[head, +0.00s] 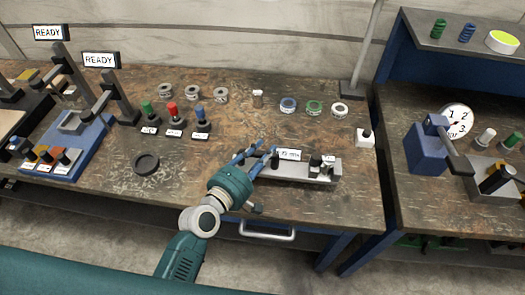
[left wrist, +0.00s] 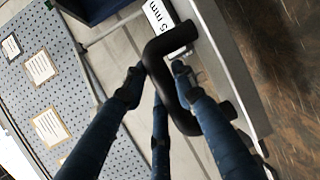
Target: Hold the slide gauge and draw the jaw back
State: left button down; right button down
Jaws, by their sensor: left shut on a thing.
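The slide gauge (head: 308,179) is a low grey bar lying along the front of the middle bench, with a white label reading in mm. A small metal block with dark knobs (head: 322,164), which looks like the jaw, sits at its right end. My left gripper (head: 262,152) is at the gauge's left end, its blue fingers shut around a black bent handle. The left wrist view shows this handle (left wrist: 158,62) between the fingers, beside the gauge's grey side (left wrist: 232,62). The fingers partly hide the gauge's left end. My right gripper is not in view.
Coloured knobs (head: 173,115) and several tape-like rolls (head: 288,104) stand behind. The bench front edge and drawer handle (head: 267,234) are close below.

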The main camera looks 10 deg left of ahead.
pick_arm(q)
jog(key=shift+w+d+f+b, duration=0.1)
jog(key=shift+f+b, duration=1.4)
jog(key=shift+f, duration=0.15)
jog(key=shift+f+b, duration=0.35)
jog(key=shift+f, duration=0.4)
jog(key=shift+r, duration=0.2)
dwell(0.3)
